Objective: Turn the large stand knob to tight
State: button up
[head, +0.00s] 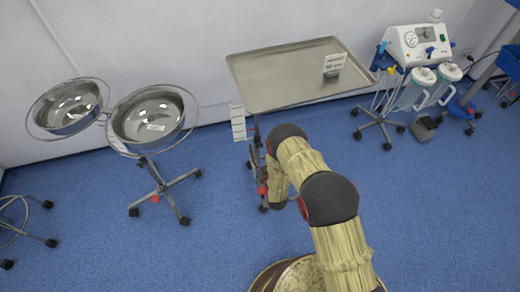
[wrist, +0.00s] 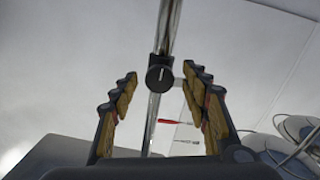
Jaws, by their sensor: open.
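I cannot tell how far the fingertips are from the knob in depth. In the head view, the tray stand (head: 285,75) stands in front of my arm, and its pole is mostly hidden. My gripper (head: 257,168) is beside the pole there, partly covered by my arm; the knob cannot be made out.
Two steel bowls on a wheeled stand (head: 150,118) are at left. A suction unit (head: 418,45) with canisters is at right. A white label card (head: 238,122) hangs below the tray. A small box (head: 333,66) stands on the tray. Blue floor is free between the stands.

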jog(key=shift+c, duration=0.3)
jog(key=c, duration=1.1)
